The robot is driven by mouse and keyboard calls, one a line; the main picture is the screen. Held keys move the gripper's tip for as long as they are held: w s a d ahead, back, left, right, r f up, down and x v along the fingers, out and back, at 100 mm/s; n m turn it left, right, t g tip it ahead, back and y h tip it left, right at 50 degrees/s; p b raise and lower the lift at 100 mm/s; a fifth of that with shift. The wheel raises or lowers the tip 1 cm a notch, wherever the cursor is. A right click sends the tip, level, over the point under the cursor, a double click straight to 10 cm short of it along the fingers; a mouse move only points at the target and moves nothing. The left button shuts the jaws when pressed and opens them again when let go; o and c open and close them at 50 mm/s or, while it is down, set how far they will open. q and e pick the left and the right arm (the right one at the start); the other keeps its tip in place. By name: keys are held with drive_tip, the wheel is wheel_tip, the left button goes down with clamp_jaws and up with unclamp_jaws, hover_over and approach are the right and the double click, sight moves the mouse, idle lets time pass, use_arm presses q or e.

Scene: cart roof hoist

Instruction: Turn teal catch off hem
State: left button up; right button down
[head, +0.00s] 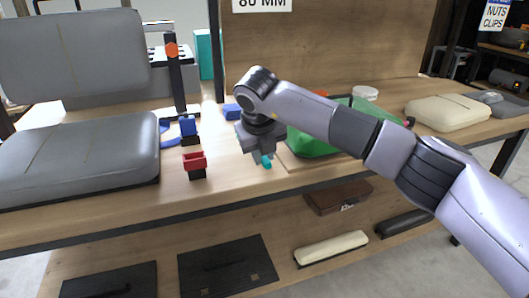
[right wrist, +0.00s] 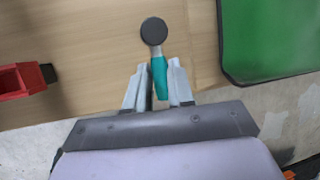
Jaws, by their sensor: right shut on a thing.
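The teal catch (right wrist: 159,75) shows in the right wrist view as a teal lever with a round dark knob (right wrist: 154,31) at its far end. My right gripper (right wrist: 158,88) is shut on the teal lever, with one finger on each side. In the head view the teal tip (head: 266,161) shows just below my right gripper (head: 262,150), over the bench near its front edge. A green sheet with a dark edge (right wrist: 268,40), perhaps the hem, lies to the right of the catch and apart from it in the right wrist view. My left gripper is not in view.
A red clamp-like block (head: 194,160) stands on the bench left of my gripper, with blue parts (head: 188,126) behind it. A grey padded seat (head: 80,155) fills the left. A cream cushion (head: 447,112) lies at right. A lower shelf (head: 290,232) holds several cases.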

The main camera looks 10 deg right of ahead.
drive_tip(key=shift+r, duration=0.1)
idle(0.3)
drive_tip(key=c, duration=1)
unclamp_jaws()
drive_tip(key=shift+o, duration=0.2)
drive_tip(key=v, duration=0.7)
